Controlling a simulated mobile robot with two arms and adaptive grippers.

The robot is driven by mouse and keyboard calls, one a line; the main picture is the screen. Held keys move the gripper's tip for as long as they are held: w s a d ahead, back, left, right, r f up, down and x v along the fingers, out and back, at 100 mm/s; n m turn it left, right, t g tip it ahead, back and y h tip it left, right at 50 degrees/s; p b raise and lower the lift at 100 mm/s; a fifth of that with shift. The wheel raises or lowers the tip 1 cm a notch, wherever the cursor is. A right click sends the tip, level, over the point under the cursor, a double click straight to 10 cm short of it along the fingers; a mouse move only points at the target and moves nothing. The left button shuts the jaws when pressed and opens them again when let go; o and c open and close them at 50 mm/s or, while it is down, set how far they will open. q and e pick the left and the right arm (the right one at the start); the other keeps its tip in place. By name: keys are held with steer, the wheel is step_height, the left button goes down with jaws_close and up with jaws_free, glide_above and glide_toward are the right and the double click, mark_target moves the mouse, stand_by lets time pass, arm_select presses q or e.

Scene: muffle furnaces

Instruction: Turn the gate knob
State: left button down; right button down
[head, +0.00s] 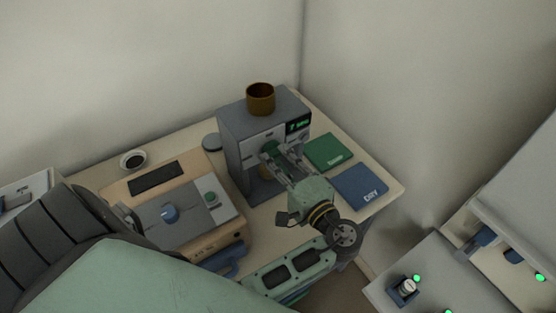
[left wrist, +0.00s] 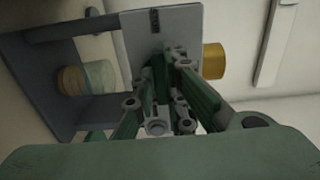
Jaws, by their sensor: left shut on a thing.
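The grey machine (head: 236,135) stands on the bench with a green-lit display (head: 298,124) on its front. My left gripper (head: 274,154) reaches its front panel and is shut on a small part there, which I take to be the gate knob. The fingers hide most of that knob, so its angle cannot be read. In the left wrist view the gripper (left wrist: 165,75) closes on the same spot of the panel (left wrist: 135,40). My right gripper is not in view.
A brown cup (head: 261,97) sits on top of the machine, and a jar (left wrist: 85,78) stands in its lower opening. Green (head: 328,152) and blue (head: 360,187) mats lie to the right.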

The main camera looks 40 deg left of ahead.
arm_select(q)
steer(key=shift+f, duration=0.15)
steer(key=c, duration=1.8)
jaws_free()
steer(key=shift+d, duration=0.1)
steer(key=shift+s+d, duration=0.15)
steer(key=shift+d, duration=0.15)
steer(key=v, duration=0.7)
steer(key=shift+a, duration=0.1)
